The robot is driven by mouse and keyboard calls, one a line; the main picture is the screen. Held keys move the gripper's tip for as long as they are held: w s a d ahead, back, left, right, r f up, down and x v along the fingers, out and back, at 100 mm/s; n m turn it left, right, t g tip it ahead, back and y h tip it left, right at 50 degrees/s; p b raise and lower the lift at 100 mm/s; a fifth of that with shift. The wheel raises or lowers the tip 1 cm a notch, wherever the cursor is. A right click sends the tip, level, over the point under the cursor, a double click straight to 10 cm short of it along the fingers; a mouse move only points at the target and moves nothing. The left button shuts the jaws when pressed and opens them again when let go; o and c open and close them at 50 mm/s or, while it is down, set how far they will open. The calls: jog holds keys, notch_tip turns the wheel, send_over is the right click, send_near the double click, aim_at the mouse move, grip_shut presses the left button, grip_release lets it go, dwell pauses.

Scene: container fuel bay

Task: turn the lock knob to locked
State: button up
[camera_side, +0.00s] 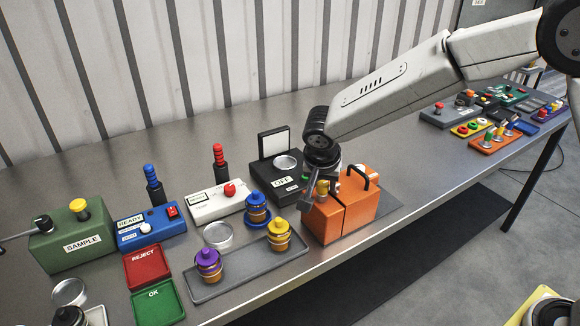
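An orange box (358,208) with a black carry handle (366,174) stands on a grey plate on the metal table. A small brass-yellow part (322,188) shows at its left top; it may be the lock knob, but no lock marking can be read. My gripper (316,192) points down at the left side of the orange box, right at this brass part. The fingers are small and partly overlap the part and the box, so I cannot tell whether they touch it or grip it. The knob's setting cannot be made out.
A black device marked OFF (282,182) stands close behind-left. Farther left are red REJECT (147,266) and green OK (158,303) trays and a green SAMPLE box (75,240). Control boxes crowd the far right.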

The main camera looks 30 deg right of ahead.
jog(key=shift+o, duration=1.3)
jog(key=v, duration=0.7)
jog(key=shift+s+r, duration=0.15)
jog(key=shift+r, duration=0.2)
jog(key=shift+a, duration=0.1)
jog(key=s+d+f+n+y, duration=0.1)
jog(key=s+d+f+n, duration=0.3)
jog(key=s+d, duration=0.2)
jog(key=s+d+f+n+y, duration=0.2)
jog(key=s+d+f+n, duration=0.3)
jog(key=s, duration=0.6)
jog(key=shift+d+f, duration=0.25)
jog(key=shift+d, duration=0.95)
